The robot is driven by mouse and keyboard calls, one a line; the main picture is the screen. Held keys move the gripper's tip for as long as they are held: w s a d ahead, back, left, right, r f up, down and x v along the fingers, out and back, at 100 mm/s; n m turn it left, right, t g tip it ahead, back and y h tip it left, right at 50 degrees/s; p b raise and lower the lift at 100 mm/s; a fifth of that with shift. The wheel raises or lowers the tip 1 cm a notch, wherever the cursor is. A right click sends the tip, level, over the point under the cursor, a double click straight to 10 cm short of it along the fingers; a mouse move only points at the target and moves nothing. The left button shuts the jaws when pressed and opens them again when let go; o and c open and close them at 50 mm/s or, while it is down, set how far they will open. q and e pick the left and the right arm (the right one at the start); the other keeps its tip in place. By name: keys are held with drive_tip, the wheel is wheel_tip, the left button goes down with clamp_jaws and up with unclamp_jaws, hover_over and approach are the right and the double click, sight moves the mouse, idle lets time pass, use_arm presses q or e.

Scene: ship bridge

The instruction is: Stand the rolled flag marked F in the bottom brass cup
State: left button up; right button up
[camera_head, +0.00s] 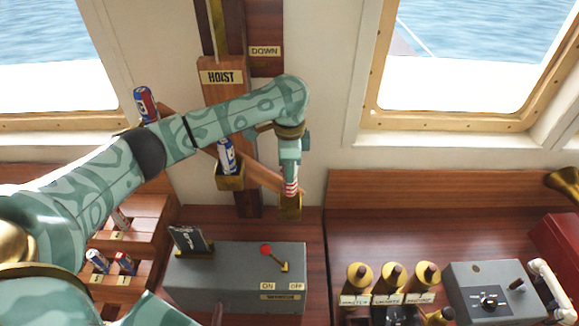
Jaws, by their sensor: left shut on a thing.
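My left gripper (290,172) reaches across from the left and points down, shut on a rolled flag (291,188) with red and white bands. Most of this flag is hidden by the gripper, and no letter on it is readable. The bottom brass cup (289,209) is at the lower right end of the slanting wooden bar, right below the gripper. The flag's lower end meets the cup's rim in the picture; I cannot tell how far inside it is. My right gripper is not in view.
A blue and white rolled flag (227,156) stands in the middle cup (230,178). A red and blue one (145,103) is at the bar's upper left end. A grey switch box (225,284) stands below. More rolled flags (97,261) sit in the wooden rack at left.

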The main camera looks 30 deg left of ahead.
sight(289, 188)
use_arm(q)
drive_tip(key=shift+f+b, duration=1.3)
drive_tip(key=shift+b, duration=0.5)
drive_tip(key=shift+f, duration=0.25)
wheel_tip(289, 188, down, 4)
drive_tip(key=shift+r+b, duration=0.25)
drive_tip(key=shift+b, duration=0.15)
drive_tip(key=shift+f, duration=0.75)
drive_tip(key=o, duration=1.1)
